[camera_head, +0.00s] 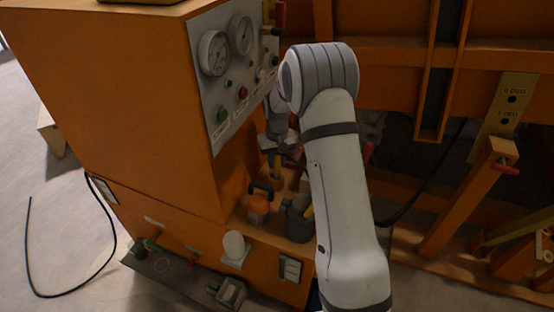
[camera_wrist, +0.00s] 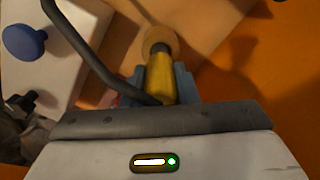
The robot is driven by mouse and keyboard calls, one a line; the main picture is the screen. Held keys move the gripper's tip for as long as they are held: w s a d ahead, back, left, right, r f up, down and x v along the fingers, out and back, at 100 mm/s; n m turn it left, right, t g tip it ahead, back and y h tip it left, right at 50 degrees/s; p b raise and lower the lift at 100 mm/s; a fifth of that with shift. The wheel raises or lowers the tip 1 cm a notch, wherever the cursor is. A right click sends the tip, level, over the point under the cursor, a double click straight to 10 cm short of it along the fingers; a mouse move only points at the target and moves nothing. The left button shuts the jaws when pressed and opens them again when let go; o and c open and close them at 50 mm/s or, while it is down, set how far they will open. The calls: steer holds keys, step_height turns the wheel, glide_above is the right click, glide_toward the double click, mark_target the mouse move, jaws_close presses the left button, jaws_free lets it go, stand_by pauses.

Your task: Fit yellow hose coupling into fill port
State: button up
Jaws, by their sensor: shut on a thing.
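The yellow hose coupling (camera_wrist: 161,78) is held between the blue-grey fingers of my gripper (camera_wrist: 160,85) in the wrist view, its dark end pointing away from the wrist. Just beyond that end is a round tan fitting (camera_wrist: 158,36), possibly the fill port; I cannot tell whether the two touch. In the head view my gripper (camera_head: 279,150) is beside the orange cabinet, partly hidden by my arm. A small yellow part of the coupling (camera_head: 274,161) shows below it.
The orange cabinet (camera_head: 120,90) carries a gauge panel (camera_head: 222,105). A blue knob (camera_wrist: 24,42) and a dark bar (camera_wrist: 85,48) show in the wrist view.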

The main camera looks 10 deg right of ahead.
steer(key=shift+f+b, duration=0.75)
steer(key=shift+f, duration=0.6)
steer(key=o, duration=1.1)
steer(key=shift+r, duration=0.15)
step_height(320, 180, up, 8)
steer(key=shift+f+p, duration=0.15)
steer(key=shift+p, duration=0.25)
steer(key=s+r+t+p, duration=0.1)
steer(key=s+r+p, duration=0.4)
steer(key=s+r, duration=1.15)
steer(key=shift+m+t, duration=0.6)
steer(key=shift+t, duration=0.2)
steer(key=s+r+p, duration=0.1)
steer(key=s+r, duration=0.1)
steer(key=s, duration=0.3)
steer(key=s+r+p, duration=0.2)
steer(key=s, duration=0.4)
steer(key=s+d+r+p, duration=0.1)
steer(key=s+r, duration=0.1)
steer(key=s, duration=0.4)
steer(key=shift+r, duration=0.35)
